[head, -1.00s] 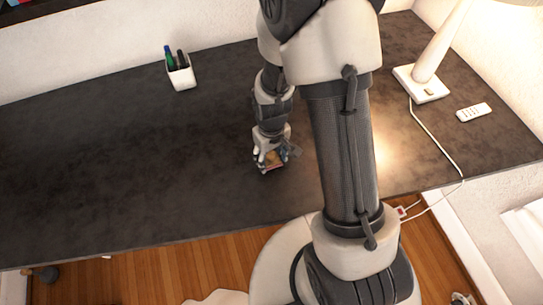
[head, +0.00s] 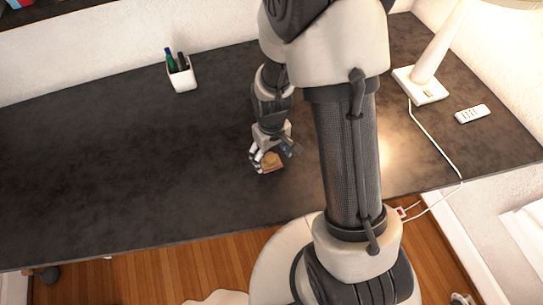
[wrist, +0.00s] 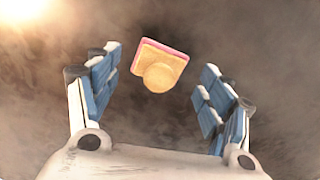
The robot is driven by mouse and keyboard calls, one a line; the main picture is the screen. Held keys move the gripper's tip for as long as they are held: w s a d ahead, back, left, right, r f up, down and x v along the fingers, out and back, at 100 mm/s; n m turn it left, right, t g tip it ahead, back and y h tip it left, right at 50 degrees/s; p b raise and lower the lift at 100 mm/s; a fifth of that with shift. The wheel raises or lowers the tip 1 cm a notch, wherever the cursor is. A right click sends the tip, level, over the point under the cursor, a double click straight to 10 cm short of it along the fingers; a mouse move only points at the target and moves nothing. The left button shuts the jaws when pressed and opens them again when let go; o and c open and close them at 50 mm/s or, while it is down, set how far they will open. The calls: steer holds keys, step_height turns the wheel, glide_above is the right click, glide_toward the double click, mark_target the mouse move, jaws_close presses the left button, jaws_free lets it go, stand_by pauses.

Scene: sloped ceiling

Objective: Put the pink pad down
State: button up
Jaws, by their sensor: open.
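The pink pad (head: 272,162) lies on the dark desk top (head: 120,150), just below my gripper (head: 273,154). In the wrist view the pad (wrist: 167,53) shows a pink edge, a tan upper layer and a round tan knob. It lies turned at an angle between the two blue-padded fingers of my gripper (wrist: 160,85), with clear gaps on both sides. My gripper is open and does not touch the pad. In the head view the fingers partly hide the pad's edges.
A white pen cup (head: 183,76) stands at the back of the desk. A white lamp (head: 422,82) with a cable and a white remote (head: 471,113) are on the right. The left and middle of the desk are clear.

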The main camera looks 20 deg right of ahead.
step_height(320, 180, up, 10)
steer(key=p, duration=0.3)
step_height(320, 180, up, 15)
steer(key=m+t, duration=0.1)
steer(key=t, duration=0.1)
glide_above(272, 158)
steer(key=s, duration=0.5)
steer(key=s+r+m+t, duration=0.1)
steer(key=s+r+t, duration=0.1)
steer(key=s+r, duration=0.5)
steer(key=s, duration=0.2)
steer(key=shift+s+t, duration=0.3)
steer(key=shift+s, duration=0.05)
steer(key=shift+o, duration=0.6)
steer(key=shift+a+r, duration=0.1)
steer(key=shift+w, duration=0.1)
